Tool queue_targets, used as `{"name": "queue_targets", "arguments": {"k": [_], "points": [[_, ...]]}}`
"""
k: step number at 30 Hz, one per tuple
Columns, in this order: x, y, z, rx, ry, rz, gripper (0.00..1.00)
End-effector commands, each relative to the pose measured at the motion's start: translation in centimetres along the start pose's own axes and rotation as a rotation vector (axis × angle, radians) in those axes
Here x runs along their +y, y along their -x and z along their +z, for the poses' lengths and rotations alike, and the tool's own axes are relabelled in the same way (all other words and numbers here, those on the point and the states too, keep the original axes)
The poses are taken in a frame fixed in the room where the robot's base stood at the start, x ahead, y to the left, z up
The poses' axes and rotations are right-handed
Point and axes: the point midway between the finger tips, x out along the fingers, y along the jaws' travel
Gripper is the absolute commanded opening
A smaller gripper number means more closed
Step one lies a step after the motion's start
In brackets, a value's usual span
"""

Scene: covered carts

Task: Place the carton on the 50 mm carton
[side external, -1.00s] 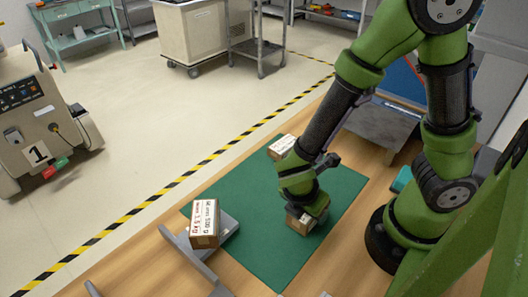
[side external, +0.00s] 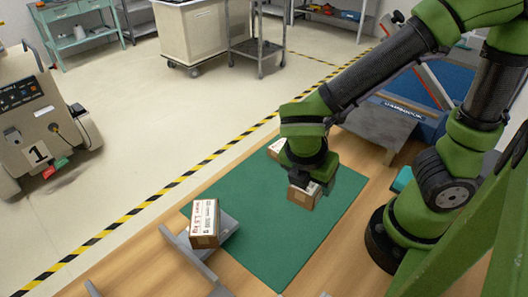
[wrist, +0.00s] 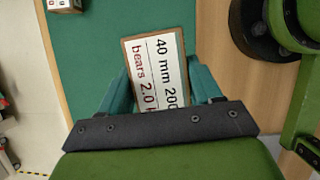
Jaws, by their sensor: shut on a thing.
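My gripper (side external: 310,180) is shut on a brown carton (side external: 303,197) with a white label, above the green mat. In the wrist view this carton (wrist: 155,70) sits between the two teal fingers of my gripper (wrist: 163,82); its label reads "40 mm 200…" and "bears 2.0…", partly cut off. A second carton (side external: 204,222) rests on a grey stand at the mat's left edge; its size figure is too small to read. A third carton (side external: 275,148) stands behind my gripper, partly hidden by it. Part of another carton (wrist: 65,4) shows at the wrist view's top edge.
The green mat (side external: 270,240) lies on a wooden table, with free room in front of the held carton. A grey stand (side external: 228,228) with bars lies at the mat's left. A grey block (side external: 380,128) and a blue box stand at the back right.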

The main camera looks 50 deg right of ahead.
Motion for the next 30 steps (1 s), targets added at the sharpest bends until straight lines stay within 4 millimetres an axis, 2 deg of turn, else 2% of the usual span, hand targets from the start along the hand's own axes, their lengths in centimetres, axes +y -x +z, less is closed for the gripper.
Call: {"name": "queue_targets", "arguments": {"k": [9, 15, 23, 26, 30], "points": [[1.4, 2.8, -4.2, -0.001, 0.844, 0.358, 0.27], [1.9, 3.7, -5.9, 0.000, 1.197, 0.501, 0.27], [2.8, 4.0, -6.7, 0.000, 1.344, 0.557, 0.27], [4.3, 4.1, -7.5, 0.001, 1.348, 0.556, 0.27], [7.5, 4.4, -9.4, 0.002, 1.346, 0.555, 0.27]]}}
